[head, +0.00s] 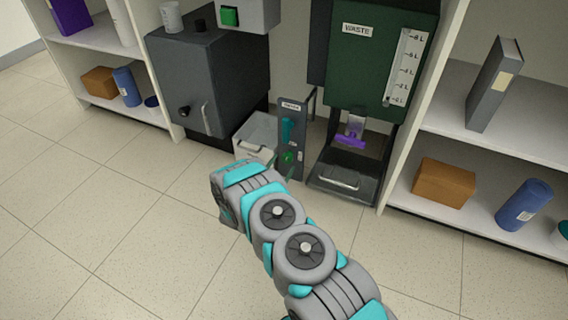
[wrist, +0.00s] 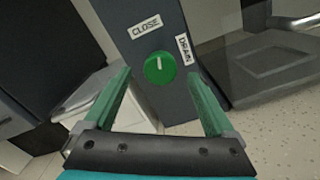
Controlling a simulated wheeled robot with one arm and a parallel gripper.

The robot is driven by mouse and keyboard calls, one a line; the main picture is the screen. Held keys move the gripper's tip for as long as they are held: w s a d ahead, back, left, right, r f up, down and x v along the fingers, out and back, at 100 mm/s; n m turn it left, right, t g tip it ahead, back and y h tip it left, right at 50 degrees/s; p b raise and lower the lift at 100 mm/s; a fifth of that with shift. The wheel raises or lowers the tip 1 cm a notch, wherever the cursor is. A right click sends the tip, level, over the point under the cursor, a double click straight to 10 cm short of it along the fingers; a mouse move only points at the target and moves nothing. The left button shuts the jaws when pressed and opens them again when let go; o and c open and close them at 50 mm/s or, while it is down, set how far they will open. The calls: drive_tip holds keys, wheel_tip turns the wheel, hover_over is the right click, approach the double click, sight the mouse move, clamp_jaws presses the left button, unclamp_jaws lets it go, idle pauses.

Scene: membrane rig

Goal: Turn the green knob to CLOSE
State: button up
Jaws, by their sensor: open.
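The green knob (wrist: 160,67) is on a dark upright panel (wrist: 130,45). Its white mark points about straight up in the wrist view. The CLOSE label (wrist: 145,26) is above and slightly left of the knob, and the DRAIN label (wrist: 185,49) is to its right. My gripper (wrist: 158,76) is open, with its green fingers to the left and right of the knob in the picture. I see no contact with it. The head view also shows the knob (head: 289,156) on the narrow panel, just beyond my gripper, which is partly hidden by my arm.
A light grey bin (head: 256,135) stands left of the panel. A dark green WASTE tank (head: 375,60) and a black tray (head: 343,180) with a purple part (head: 350,141) above it are to the right. A teal part (head: 288,128) sits above the knob. The floor in front is clear.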

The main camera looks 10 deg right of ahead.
drive_tip(key=v, duration=0.5)
drive_tip(key=shift+s+a, duration=0.2)
drive_tip(key=shift+s, duration=0.1)
clamp_jaws()
idle(0.7)
idle(0.9)
drive_tip(key=c, duration=1.4)
unclamp_jaws()
